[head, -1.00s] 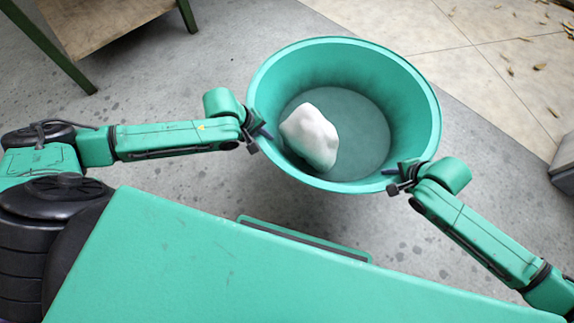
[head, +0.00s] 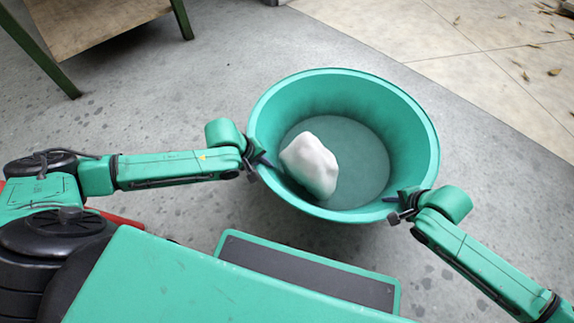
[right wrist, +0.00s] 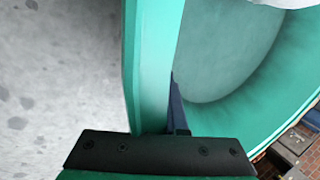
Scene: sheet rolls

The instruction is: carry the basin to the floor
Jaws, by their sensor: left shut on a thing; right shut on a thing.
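The green basin (head: 408,128) is held between my two arms above the grey floor, with its open top facing up. A white lump (head: 309,166) lies inside it, on the left part of its bottom. My left gripper (head: 260,162) is shut on the basin's rim at the left. My right gripper (head: 397,207) is shut on the rim at the lower right. In the right wrist view the basin wall (right wrist: 155,65) runs up from between the fingers, and one dark finger (right wrist: 177,108) shows on the inner side. The basin's underside is hidden.
A table (head: 105,28) with a wooden shelf and dark green legs stands at the top left. Grey concrete floor (head: 190,90) lies open around the basin. Pale tiles (head: 480,45) with scattered leaves lie at the top right.

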